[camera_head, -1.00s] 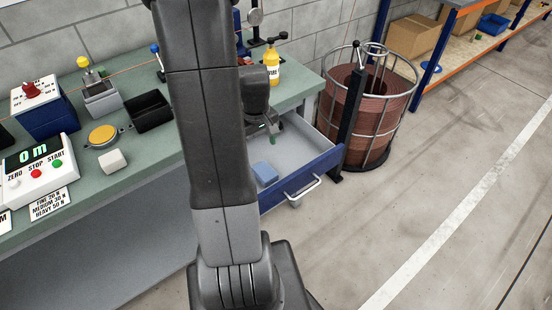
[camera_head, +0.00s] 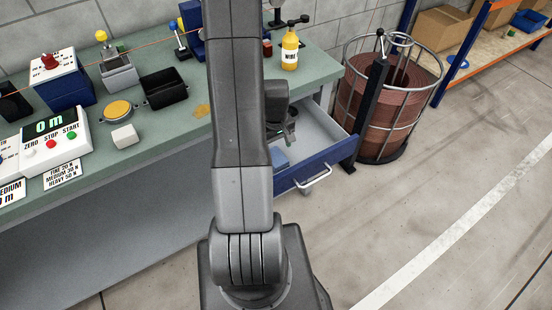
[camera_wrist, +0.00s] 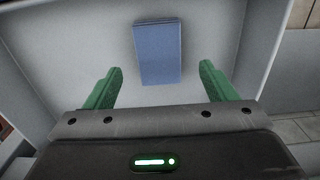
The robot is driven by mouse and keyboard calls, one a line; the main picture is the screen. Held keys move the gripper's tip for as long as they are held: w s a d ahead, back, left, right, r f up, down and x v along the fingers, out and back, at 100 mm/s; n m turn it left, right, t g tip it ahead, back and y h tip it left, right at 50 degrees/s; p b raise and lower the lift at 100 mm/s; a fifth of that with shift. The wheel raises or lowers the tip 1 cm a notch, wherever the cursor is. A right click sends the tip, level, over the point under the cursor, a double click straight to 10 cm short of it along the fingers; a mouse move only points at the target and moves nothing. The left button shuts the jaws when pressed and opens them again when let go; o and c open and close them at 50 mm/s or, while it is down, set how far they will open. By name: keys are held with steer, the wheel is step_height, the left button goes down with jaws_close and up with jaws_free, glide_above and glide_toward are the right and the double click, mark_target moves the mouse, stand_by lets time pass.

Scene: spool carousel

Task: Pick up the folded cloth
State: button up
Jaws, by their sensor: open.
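The folded cloth is a flat blue rectangle (camera_wrist: 158,52) lying on the grey floor of the open drawer (camera_wrist: 90,50). In the wrist view it lies ahead of and between my two green fingertips, apart from them. My gripper (camera_wrist: 160,82) is open and empty, above the drawer. The blue-fronted drawer (camera_head: 330,160) is pulled out from the bench, and my gripper (camera_head: 290,133) is mostly hidden behind my arm.
The green bench (camera_head: 120,160) carries a yellow bottle (camera_head: 290,48), a black bin (camera_head: 165,88), a white block (camera_head: 125,136) and a control box (camera_head: 45,140). A wire-caged spool (camera_head: 392,105) stands right of the drawer. The floor at right is clear.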

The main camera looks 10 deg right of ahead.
mark_target(276, 156)
steer(key=shift+d+f+p, duration=0.1)
steer(key=shift+f+p, duration=0.3)
steer(key=shift+f, duration=2.05)
steer(key=c, duration=1.1)
